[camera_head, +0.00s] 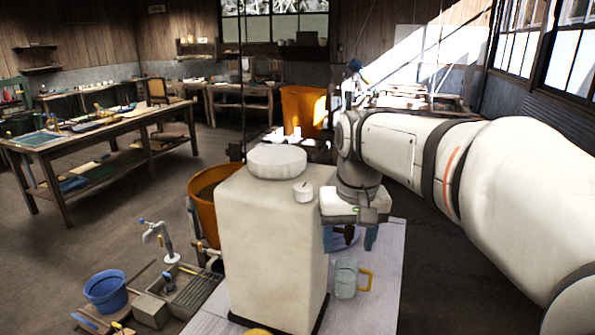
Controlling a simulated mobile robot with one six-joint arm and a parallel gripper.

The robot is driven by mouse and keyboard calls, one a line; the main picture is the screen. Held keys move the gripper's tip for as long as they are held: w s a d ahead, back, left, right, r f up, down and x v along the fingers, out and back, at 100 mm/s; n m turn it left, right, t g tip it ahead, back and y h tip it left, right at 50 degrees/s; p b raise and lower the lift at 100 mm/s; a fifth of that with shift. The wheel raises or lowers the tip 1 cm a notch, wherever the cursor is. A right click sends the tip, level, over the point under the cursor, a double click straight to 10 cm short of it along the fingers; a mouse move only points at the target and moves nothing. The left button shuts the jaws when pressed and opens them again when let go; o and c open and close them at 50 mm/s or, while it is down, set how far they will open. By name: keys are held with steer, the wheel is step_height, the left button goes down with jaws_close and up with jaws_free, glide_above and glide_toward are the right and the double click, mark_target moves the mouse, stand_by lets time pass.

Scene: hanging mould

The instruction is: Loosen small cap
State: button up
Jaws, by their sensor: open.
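The small cap (303,193) is a short white round knob on the top of a tall white block-shaped mould (268,240), near its right front edge. It sits upright in front of and to the right of a wide round white cap (277,161). My gripper (349,238) is to the right of the mould and points down, its blue-tipped fingers open. The fingers are apart from the small cap and appear lower than it in the picture. Whether the small cap is loose cannot be told.
A clear jug with a yellow handle (345,278) stands on the pale mat (375,285) below my gripper. An orange bucket (205,204) is left of the mould, and another orange bin (303,110) is behind it. A blue bucket (106,291) and a tap (160,238) are at front left.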

step_height(320, 180, up, 13)
steer(key=g+p, duration=0.1)
steer(key=p, duration=0.3)
glide_above(303, 187)
steer(key=shift+s+d+f, duration=0.1)
steer(key=shift+s+f, duration=0.05)
steer(key=shift+f, duration=0.1)
step_height(303, 187, down, 7)
steer(key=shift+f, duration=0.2)
steer(key=shift+c, duration=0.5)
steer(key=shift+n, duration=0.3)
steer(key=c, duration=0.9)
